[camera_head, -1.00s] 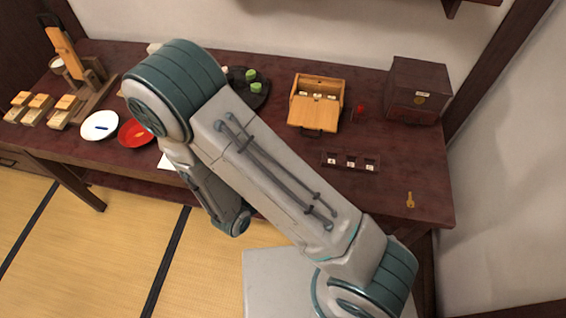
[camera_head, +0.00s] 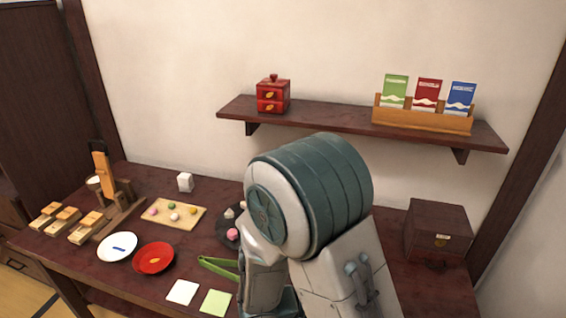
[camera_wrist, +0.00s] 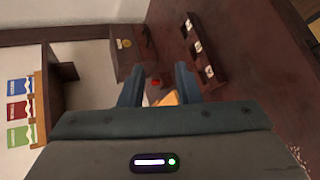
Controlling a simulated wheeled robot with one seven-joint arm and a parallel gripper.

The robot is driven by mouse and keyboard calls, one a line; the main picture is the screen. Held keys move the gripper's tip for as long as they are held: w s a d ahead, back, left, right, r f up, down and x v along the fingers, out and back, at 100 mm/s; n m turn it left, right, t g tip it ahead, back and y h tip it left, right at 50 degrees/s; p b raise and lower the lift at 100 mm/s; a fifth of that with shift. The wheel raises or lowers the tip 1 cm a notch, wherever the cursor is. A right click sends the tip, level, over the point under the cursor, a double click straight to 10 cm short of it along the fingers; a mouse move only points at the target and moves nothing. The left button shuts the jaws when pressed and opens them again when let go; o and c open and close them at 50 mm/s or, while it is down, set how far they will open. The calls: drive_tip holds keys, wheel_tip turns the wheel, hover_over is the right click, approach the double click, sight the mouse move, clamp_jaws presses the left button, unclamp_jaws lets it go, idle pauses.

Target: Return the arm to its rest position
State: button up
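My arm (camera_head: 325,220) stands bent in the middle of the head view, its thick teal joint in front of the table. My gripper is out of the head view. In the wrist view my gripper (camera_wrist: 158,86) has its two blue fingers apart, with nothing between them that I can see held. Beyond the fingers lie a small red thing (camera_wrist: 155,82) and a corner of a light wooden thing (camera_wrist: 168,98). They look farther off, not touched by the fingers.
The dark table (camera_head: 75,258) holds white and red plates (camera_head: 154,258), green tongs (camera_head: 217,267) and a dark box (camera_head: 437,232). Above is a wall shelf (camera_head: 340,122) with a red box (camera_head: 272,95) and packets in a rack (camera_head: 424,117). My arm hides the table's middle.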

drive_tip(key=s+d+r+m+y, duration=0.1)
drive_tip(key=s+r+m+y, duration=0.2)
drive_tip(key=r+y, duration=0.3)
drive_tip(key=s+d+r+m+g+y, duration=0.1)
drive_tip(key=s+r+m+y, duration=0.1)
drive_tip(key=r+y, duration=0.4)
wheel_tip(320, 180, up, 2)
drive_tip(key=shift+s+m+y, duration=0.3)
drive_tip(key=shift+s+m, duration=0.1)
drive_tip(key=shift+s, duration=0.3)
idle(6.0)
